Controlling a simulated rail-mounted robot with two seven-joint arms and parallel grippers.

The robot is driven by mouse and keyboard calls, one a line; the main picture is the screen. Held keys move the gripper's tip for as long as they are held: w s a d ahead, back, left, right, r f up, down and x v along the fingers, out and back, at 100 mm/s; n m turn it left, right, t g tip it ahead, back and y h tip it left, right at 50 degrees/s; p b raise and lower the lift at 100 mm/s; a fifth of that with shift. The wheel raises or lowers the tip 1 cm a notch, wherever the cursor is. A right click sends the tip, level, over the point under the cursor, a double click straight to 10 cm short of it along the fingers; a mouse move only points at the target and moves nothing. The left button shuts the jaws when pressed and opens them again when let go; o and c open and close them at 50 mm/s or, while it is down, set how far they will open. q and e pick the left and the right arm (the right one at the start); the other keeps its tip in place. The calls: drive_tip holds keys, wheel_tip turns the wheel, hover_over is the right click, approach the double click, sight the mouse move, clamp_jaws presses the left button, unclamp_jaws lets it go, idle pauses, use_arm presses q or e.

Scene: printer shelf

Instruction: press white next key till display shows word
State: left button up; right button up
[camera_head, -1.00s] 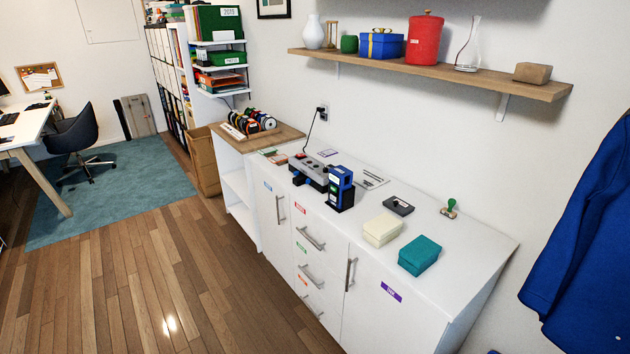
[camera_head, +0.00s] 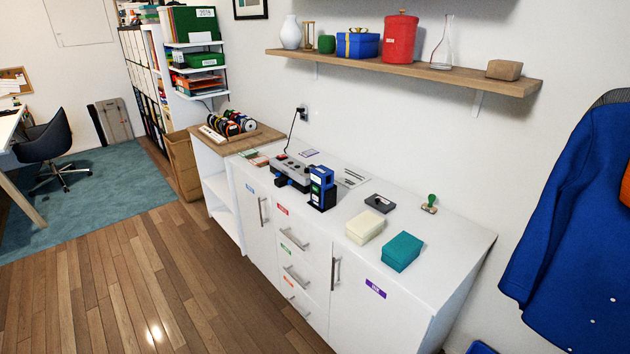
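A grey and black label printer (camera_head: 293,170) sits on the white cabinet top (camera_head: 425,262), toward its left end. Its keys and display are too small to make out from here. A blue and black device (camera_head: 321,188) stands upright just to its right, partly in front of it. A black cord runs from the printer area up to a wall socket (camera_head: 302,112). Neither of my grippers shows in the head view.
Cream (camera_head: 365,227) and teal (camera_head: 402,251) boxes, a black ink pad (camera_head: 380,203) and a green-handled stamp (camera_head: 430,204) stand on the cabinet's right half. A wall shelf (camera_head: 400,70) hangs above. Wooden floor (camera_head: 150,290) before the cabinet is clear. A blue coat (camera_head: 575,220) hangs at right.

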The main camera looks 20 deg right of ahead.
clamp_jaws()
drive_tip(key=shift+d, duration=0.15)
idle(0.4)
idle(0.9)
